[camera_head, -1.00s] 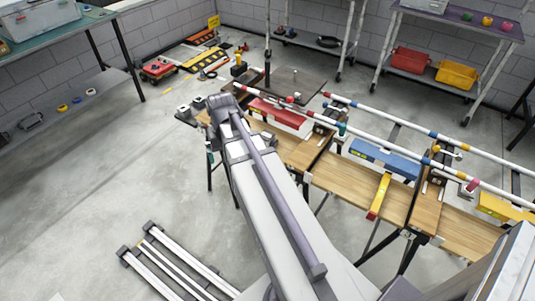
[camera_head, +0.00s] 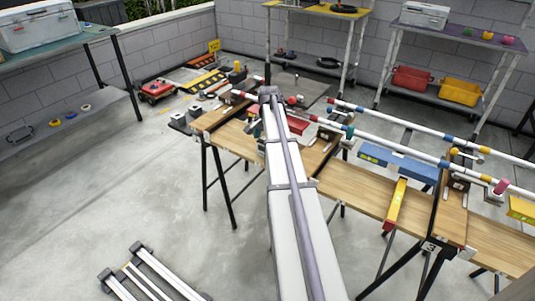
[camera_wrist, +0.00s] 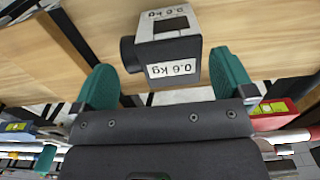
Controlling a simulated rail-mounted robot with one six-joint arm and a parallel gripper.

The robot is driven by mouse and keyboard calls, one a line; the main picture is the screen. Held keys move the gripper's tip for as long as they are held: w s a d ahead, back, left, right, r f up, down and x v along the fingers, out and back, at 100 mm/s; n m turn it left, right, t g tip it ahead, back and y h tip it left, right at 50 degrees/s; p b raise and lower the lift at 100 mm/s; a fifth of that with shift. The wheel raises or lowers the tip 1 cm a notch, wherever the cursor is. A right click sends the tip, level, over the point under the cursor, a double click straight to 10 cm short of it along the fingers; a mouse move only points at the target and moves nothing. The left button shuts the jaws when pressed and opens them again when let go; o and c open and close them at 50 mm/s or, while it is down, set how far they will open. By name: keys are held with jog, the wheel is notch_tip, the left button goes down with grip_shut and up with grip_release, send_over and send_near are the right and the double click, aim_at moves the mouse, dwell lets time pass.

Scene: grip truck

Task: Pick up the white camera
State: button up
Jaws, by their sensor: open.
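The white camera (camera_wrist: 168,24) shows in the wrist view as a small boxy body with a pale top, dark sides and a dark lens on its left. It bears two "0.6 kg" labels. My gripper (camera_wrist: 165,82) is open, with one teal finger on each side of the camera's near end. Gaps show between the fingers and the camera, and nothing is held.
White rails (camera_head: 395,147) with coloured bands run along the bench.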

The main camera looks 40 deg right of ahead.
notch_tip(320, 180, down, 5)
jog(key=b, duration=0.5)
jog(key=shift+f, duration=0.15)
jog(key=shift+r, duration=0.2)
jog(key=c, duration=1)
